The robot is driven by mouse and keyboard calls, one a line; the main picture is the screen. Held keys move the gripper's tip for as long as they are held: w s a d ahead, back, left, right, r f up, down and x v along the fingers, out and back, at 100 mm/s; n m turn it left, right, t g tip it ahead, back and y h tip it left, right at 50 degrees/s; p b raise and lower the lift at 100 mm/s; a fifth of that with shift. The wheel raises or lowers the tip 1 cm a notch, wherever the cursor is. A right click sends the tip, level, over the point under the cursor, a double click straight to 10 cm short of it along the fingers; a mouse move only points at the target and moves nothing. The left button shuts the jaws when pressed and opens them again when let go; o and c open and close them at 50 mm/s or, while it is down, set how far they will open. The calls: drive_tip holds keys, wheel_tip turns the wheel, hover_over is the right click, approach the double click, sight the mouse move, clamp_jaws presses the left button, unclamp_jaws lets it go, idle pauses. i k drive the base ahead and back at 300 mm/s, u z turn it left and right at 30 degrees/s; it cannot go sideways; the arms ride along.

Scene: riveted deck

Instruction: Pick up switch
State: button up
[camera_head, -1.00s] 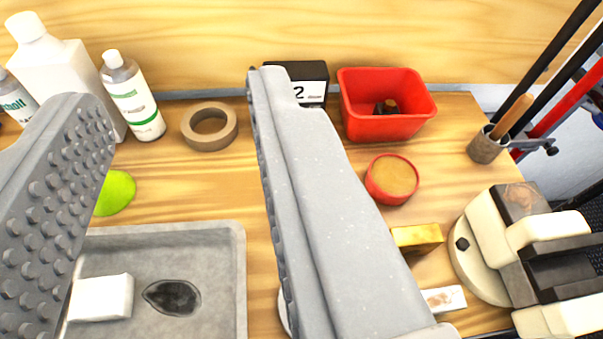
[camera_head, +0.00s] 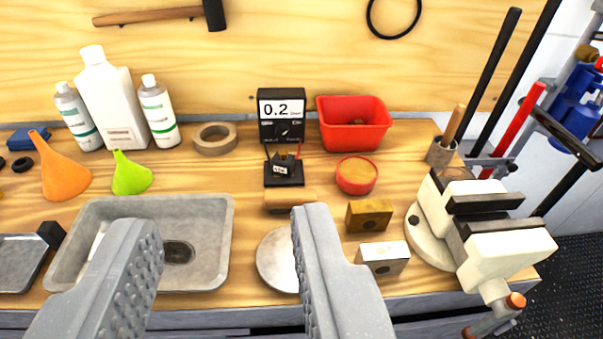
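No object in view is plainly marked as a switch. The likeliest is a small black device (camera_head: 283,171) with a pale label and red wires, standing on the bench in front of a black meter (camera_head: 281,116) that reads 0.2. My gripper (camera_head: 222,222) is open and empty, its two grey studded fingers wide apart. It is in the foreground, nearer the camera than the device. The right fingertip shows just below and right of the device, the left fingertip over the grey tray. The fingers cover parts of the tray and a round metal disc (camera_head: 274,262).
The grey tray (camera_head: 215,209) is at left. Funnels, bottles and a tape roll (camera_head: 214,139) stand behind it. A red bin (camera_head: 353,125), red tin (camera_head: 357,176) and small blocks are right of centre. A vise (camera_head: 475,225) bounds the right side. A wooden wall closes the back.

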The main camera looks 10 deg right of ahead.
sight(281, 163)
drive_tip(key=z, duration=0.1)
drive_tip(key=i, duration=1)
drive_tip(key=z, duration=0.05)
